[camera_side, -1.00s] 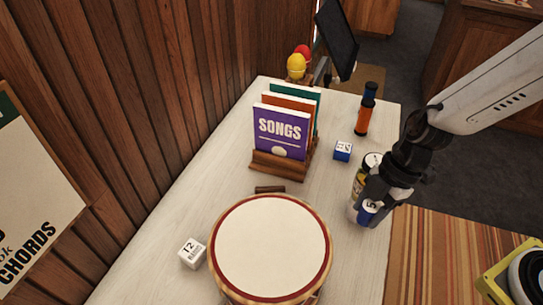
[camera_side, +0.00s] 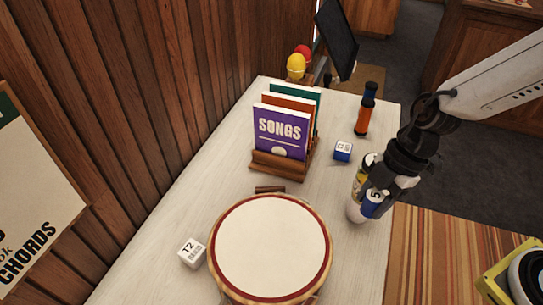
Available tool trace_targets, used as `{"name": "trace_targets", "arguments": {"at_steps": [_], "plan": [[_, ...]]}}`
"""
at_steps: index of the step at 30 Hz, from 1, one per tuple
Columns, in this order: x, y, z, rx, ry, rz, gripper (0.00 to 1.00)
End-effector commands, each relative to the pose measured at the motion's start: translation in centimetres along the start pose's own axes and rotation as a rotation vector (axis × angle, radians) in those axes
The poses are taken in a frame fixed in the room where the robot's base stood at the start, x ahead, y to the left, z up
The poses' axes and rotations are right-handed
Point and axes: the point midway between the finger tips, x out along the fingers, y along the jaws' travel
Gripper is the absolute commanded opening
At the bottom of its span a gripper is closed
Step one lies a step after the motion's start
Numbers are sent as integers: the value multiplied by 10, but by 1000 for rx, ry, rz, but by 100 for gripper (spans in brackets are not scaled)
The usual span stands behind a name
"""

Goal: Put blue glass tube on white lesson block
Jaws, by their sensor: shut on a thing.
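My gripper (camera_side: 378,190) is at the right side of the white table, shut on the blue glass tube (camera_side: 373,204). The tube has a white mark like a "5" on it, and its upper part is hidden by the fingers. It overlaps a rounded white thing in the picture; I cannot tell whether they touch. The white lesson block (camera_side: 192,253) sits on the table at the lower left, beside the drum, with dark lettering on its faces. It is well to the left of my gripper, and its top is bare.
A large round drum (camera_side: 270,247) stands between gripper and white block. A yellow-labelled jar (camera_side: 359,182) and the rounded white thing (camera_side: 354,213) are close by the gripper.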

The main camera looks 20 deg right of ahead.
Motion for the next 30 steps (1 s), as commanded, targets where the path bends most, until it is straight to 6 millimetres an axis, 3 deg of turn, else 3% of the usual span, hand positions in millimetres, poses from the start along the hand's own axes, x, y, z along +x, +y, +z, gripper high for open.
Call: {"name": "trace_targets", "arguments": {"at_steps": [7, 14, 23, 30], "plan": [[-19, 0, -8, -2, 0, 2, 0], [-18, 15, -20, -16, 4, -7, 0], [-14, 43, -45, -46, 12, -21, 0], [-7, 76, -79, -86, 21, -38, 0]]}}
